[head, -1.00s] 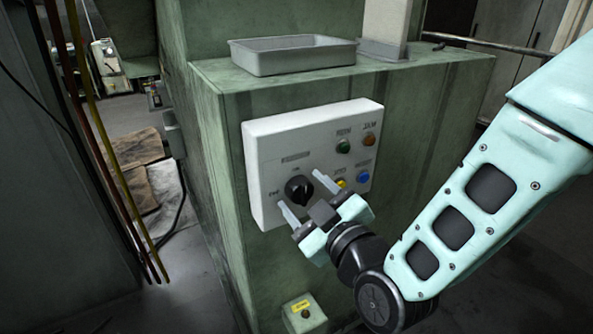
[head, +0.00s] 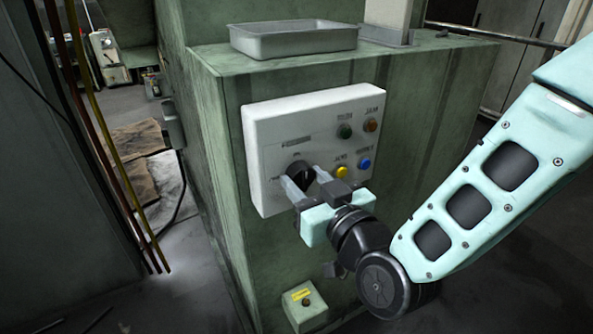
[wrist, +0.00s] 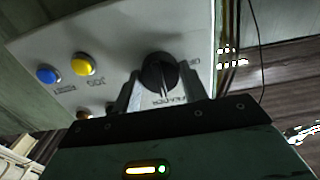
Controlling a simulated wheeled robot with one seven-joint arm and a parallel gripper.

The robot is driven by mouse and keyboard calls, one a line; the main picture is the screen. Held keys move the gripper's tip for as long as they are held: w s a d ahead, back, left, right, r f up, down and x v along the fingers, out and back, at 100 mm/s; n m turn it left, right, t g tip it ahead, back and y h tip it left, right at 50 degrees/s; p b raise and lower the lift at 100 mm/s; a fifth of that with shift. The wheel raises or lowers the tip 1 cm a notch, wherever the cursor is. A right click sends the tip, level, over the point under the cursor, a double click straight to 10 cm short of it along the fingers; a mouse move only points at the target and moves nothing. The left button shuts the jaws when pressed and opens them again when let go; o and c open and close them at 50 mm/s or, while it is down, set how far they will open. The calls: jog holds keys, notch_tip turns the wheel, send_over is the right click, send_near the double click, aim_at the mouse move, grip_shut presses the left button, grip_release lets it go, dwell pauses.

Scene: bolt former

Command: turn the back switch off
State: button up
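The black rotary switch (head: 299,171) is on the white control panel (head: 262,125), on the front of the green machine. The fingers partly hide the switch in the head view. I cannot tell whether a finger touches it, and the small labels around it are hard to read.
Green (head: 345,131), orange (head: 371,125), yellow (head: 341,172) and blue (head: 364,164) buttons sit right of the switch. A small yellow-labelled box (head: 304,307) is below the panel. A grey metal tray (head: 292,42) rests on the machine top.

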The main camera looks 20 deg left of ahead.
jog(key=shift+s+f+n+b, duration=0.1)
jog(key=shift+f+n+b, duration=0.05)
jog(key=shift+n+b, duration=1.15)
jog(key=shift+n, duration=1.4)
jog(key=n+b, duration=0.2)
jog(key=n, duration=0.3)
jog(key=shift+n+b, duration=0.3)
jog(key=shift+b, duration=0.05)
jog(key=o, duration=1.2)
